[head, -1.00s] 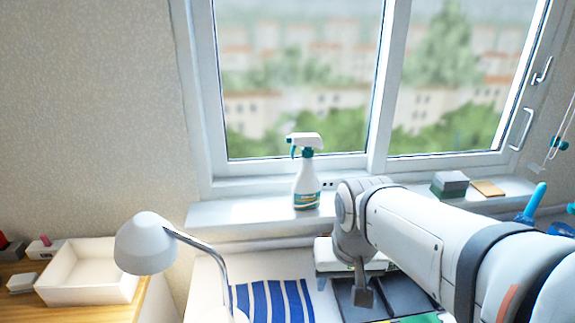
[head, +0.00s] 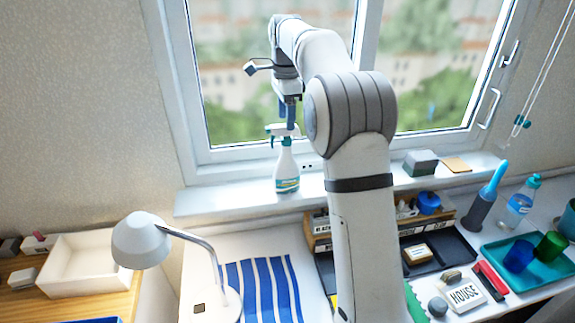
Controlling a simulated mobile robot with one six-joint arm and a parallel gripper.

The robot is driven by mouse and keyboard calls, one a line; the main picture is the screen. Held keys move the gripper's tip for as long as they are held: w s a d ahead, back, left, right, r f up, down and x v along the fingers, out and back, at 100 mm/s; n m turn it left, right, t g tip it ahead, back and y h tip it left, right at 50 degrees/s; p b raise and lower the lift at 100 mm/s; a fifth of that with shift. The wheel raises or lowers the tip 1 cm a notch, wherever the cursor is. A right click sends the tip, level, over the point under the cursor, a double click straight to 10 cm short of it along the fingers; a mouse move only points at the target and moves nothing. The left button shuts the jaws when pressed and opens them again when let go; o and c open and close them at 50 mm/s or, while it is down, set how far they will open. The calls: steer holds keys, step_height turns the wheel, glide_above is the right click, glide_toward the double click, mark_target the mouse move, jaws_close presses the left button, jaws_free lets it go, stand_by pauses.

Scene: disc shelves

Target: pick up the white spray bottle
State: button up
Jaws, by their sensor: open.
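The white spray bottle (head: 286,168) stands upright on the window sill (head: 225,198). It has a white and teal trigger head and a green label band. My gripper (head: 288,121) points down right above the bottle, its fingers at the height of the spray head. The fingers overlap the top of the spray head in the picture; I cannot tell whether they touch it. The gripper is open, and the bottle still rests on the sill.
A desk lamp (head: 145,240) and a blue-striped cloth (head: 262,288) are below the sill at left. A grey block (head: 420,162) sits on the sill to the right. A white tray (head: 85,270) stands on the wooden surface. A teal tray (head: 540,272) holds cups at right.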

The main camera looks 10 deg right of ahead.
mark_target(286, 135)
steer(key=shift+w+f, duration=0.2)
steer(key=shift+w, duration=0.05)
steer(key=f, duration=0.7)
steer(key=shift+s+f+p, duration=0.2)
steer(key=shift+p, duration=0.15)
steer(key=shift+c, duration=0.4)
jaws_close()
steer(key=shift+r, duration=0.1)
